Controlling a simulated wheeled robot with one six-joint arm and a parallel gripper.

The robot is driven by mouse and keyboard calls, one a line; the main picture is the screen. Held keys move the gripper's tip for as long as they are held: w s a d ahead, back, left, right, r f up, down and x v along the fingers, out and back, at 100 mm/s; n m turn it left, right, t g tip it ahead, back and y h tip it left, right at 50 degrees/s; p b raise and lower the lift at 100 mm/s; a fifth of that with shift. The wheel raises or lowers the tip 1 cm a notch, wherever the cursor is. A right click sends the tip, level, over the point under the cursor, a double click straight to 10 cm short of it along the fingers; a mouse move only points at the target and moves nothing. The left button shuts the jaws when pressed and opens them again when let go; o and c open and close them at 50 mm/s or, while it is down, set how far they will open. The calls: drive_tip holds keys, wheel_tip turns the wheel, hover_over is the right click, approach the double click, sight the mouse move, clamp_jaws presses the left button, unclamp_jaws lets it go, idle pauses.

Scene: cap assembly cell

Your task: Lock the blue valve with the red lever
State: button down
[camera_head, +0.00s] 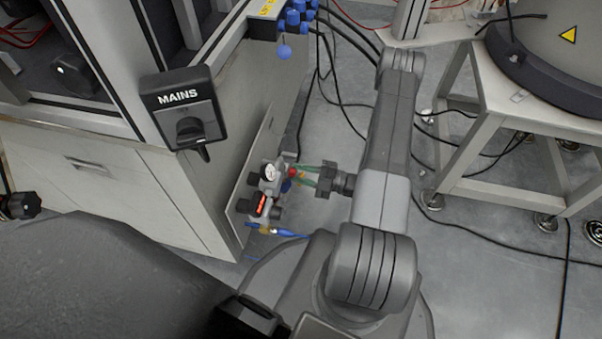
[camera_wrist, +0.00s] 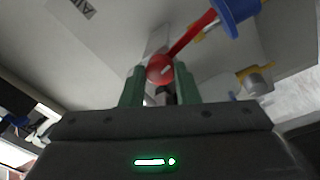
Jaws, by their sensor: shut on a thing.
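The red lever (camera_wrist: 190,38) ends in a round red knob (camera_wrist: 160,68) and runs up and right to the blue valve (camera_wrist: 236,10) in the wrist view. My gripper (camera_wrist: 159,75) has its two green fingers on either side of the knob, shut on it. In the head view my gripper (camera_head: 298,174) reaches left to the valve unit on the cabinet side, and the red knob (camera_head: 292,171) shows small at its fingertips. The blue valve body (camera_head: 286,186) is small and partly hidden there.
A pressure gauge (camera_head: 269,171) and a red display (camera_head: 261,206) sit on the same unit, beside the cabinet wall (camera_head: 205,215). A blue hose (camera_head: 290,234) leaves below it. Black cables (camera_head: 333,100) lie on the floor. A metal stand (camera_head: 462,120) stands right of my arm.

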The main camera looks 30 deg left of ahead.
drive_tip(key=shift+f+m, duration=0.1)
drive_tip(key=shift+m, duration=1.2)
drive_tip(key=shift+t, duration=0.3)
drive_tip(key=c, duration=1.1)
unclamp_jaws()
drive_tip(key=p+v, duration=0.2)
drive_tip(key=v, duration=1.2)
drive_tip(key=shift+p, duration=0.4)
drive_tip(key=shift+a, duration=0.1)
drive_tip(key=b+x, duration=0.2)
drive_tip(key=x, duration=1.1)
drive_tip(key=shift+a+b, duration=0.4)
drive_tip(key=shift+s, duration=0.1)
